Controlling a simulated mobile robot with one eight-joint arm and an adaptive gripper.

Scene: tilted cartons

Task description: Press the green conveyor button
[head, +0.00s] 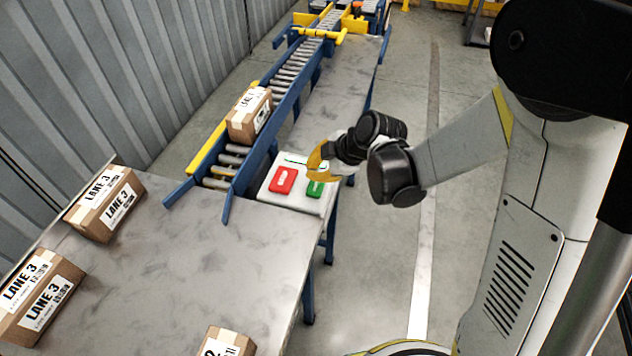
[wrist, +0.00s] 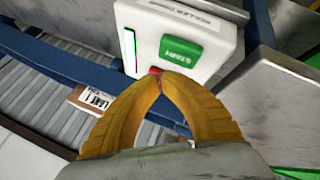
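A white control box (head: 301,202) stands beside the roller conveyor, with a red button (head: 283,180) on its left and a green button (head: 315,188) on its right. In the wrist view the green button (wrist: 181,51), marked START, is in full view on the white box (wrist: 143,20). The red button (wrist: 155,71) is mostly hidden behind my fingertips. My gripper (head: 314,170) is over the box near the green button in the head view. Its yellow fingertips (wrist: 160,79) meet in the wrist view, with nothing seen between them. I cannot tell whether they touch the box.
A carton (head: 249,116) sits on the conveyor rollers. Two LANE 3 cartons (head: 104,203) (head: 38,296) stand on the left of the metal table (head: 200,265), and another carton (head: 228,342) is at its front edge. Blue and yellow rails edge the conveyor.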

